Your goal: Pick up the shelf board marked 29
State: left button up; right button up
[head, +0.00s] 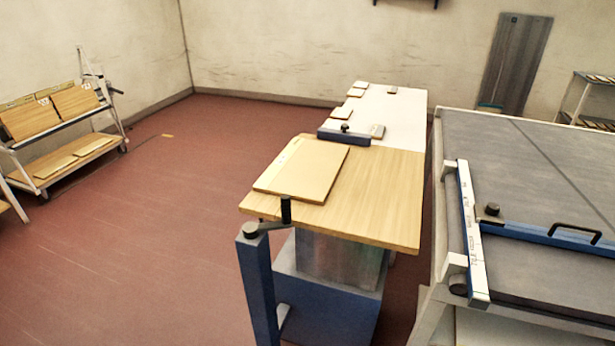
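Boards with small pale labels lean on the upper level of a trolley at the left, a left board (30,120) and a right board (76,102). Their label marks are too small to read surely. A single flat board (303,170) lies on the wood-topped table (385,205) in the middle, with faint marks along its left side that I cannot read. I cannot tell which board bears 29. Neither of my grippers is in view.
The trolley (68,178) also carries flat boards below. A blue post (257,285) with a crank stands at the table's front left corner. A white surface (390,110) with small pieces extends behind. A grey-topped bench (540,160) is at right. Red floor (150,240) is clear between trolley and table.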

aim_at(306, 170)
jog(key=k+z, duration=0.15)
jog(key=z, duration=1.1)
jog(key=j+z, duration=0.75)
jog(key=j, duration=0.15)
jog(key=k+j+z, duration=0.1)
jog(key=j+z, duration=0.3)
